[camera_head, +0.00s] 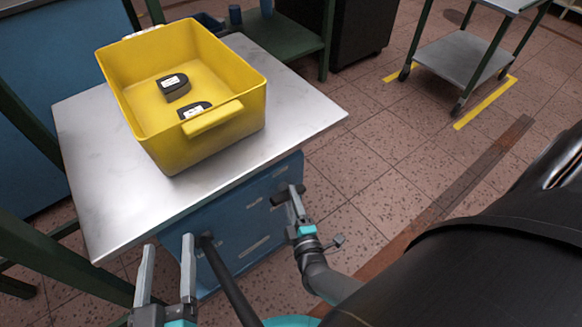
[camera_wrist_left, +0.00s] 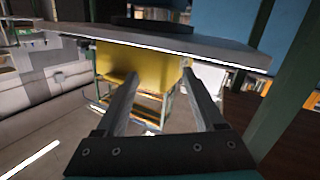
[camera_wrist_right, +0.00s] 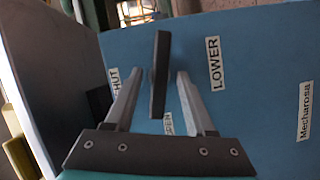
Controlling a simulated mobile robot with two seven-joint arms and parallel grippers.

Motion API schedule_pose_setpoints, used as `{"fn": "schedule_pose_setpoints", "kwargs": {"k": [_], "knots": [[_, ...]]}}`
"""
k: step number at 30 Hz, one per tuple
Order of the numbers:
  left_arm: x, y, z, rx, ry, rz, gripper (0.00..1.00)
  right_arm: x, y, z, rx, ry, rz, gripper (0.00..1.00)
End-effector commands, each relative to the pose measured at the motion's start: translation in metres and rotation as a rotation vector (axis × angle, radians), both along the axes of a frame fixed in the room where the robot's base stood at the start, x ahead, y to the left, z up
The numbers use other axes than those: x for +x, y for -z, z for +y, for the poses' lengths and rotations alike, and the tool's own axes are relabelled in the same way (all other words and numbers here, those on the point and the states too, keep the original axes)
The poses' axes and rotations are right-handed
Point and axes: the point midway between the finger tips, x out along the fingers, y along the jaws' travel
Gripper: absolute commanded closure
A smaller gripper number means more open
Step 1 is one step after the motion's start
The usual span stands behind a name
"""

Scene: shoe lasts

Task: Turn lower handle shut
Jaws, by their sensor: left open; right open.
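The lower handle is a dark flat bar on a blue panel. In the right wrist view the handle (camera_wrist_right: 159,75) stands nearly upright in the picture, between the spread fingers of my right gripper (camera_wrist_right: 155,92). Both fingers look apart from it. The panel carries a LOWER label (camera_wrist_right: 214,63) to the right, a partly hidden SHUT label (camera_wrist_right: 114,86) to the left and a partly covered OPEN label (camera_wrist_right: 168,122) below. In the head view my right gripper (camera_head: 294,207) is at the panel's right part. My left gripper (camera_head: 168,268) is open and empty, left of the panel.
A metal table (camera_head: 300,115) overhangs the blue panel (camera_head: 250,215). A yellow bin (camera_head: 205,140) on it holds two dark labelled pieces. A dark rod (camera_head: 228,278) stands out near my left gripper. A trolley (camera_head: 465,55) stands far right; the floor between is mostly clear.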

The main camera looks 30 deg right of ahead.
Motion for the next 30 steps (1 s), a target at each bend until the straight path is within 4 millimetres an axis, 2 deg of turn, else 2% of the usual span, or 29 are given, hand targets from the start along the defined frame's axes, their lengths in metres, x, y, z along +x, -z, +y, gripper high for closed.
{"fn": "schedule_pose_setpoints", "kwargs": {"k": [14, 27, 30], "knots": [[-0.0025, -0.0029, -0.0013, -0.022, -0.003, -0.033, 0.29, 0.0054, 0.0001, -0.0019, 0.000, 0.000, 0.000, 0.45], [-0.0024, -0.0024, -0.0011, -0.021, -0.003, -0.031, 0.29, 0.0051, 0.0003, -0.0018, 0.000, 0.000, 0.000, 0.94], [-0.0024, -0.0024, -0.0011, -0.021, -0.003, -0.031, 0.29, 0.0051, 0.0003, -0.0019, 0.000, 0.000, 0.000, 1.00]]}}
